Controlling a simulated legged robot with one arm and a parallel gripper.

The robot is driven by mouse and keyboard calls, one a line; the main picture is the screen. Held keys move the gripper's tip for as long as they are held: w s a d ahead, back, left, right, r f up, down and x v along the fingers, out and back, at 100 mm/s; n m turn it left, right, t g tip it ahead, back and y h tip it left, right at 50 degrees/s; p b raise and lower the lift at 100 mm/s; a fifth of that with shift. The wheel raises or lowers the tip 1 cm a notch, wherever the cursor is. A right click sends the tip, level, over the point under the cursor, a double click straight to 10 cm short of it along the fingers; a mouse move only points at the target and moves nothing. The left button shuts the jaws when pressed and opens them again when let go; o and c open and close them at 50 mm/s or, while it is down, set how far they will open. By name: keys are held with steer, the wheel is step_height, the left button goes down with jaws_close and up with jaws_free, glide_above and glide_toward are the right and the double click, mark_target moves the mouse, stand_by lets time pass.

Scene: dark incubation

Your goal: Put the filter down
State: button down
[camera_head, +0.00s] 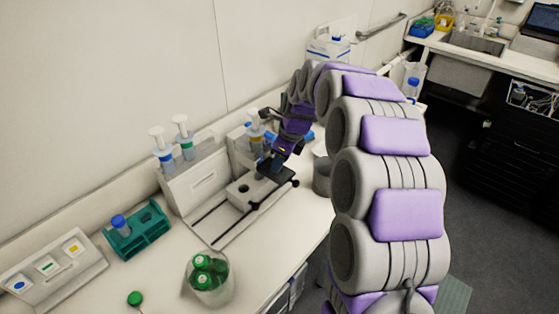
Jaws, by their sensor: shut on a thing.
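My gripper (268,163), at the end of my purple and grey arm, is low over a pale block (245,191) with a round hole in its top. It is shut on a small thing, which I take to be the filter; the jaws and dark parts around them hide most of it. I cannot tell whether the held thing touches the block. A dark flat piece (279,174) lies at the block's right side, just below the gripper.
White-topped syringes with blue (164,157) and green (186,149) bands stand in a pale rack (198,180). A teal rack (137,233) holds a blue-capped tube. A clear beaker (211,290) holds green-capped items. The bench front between beaker and arm is clear.

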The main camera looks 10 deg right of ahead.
steer(key=shift+d+f+p, duration=0.15)
steer(key=shift+f+p, duration=0.15)
steer(key=shift+f, duration=0.1)
steer(key=shift+f, duration=0.15)
steer(key=c, duration=0.8)
jaws_free()
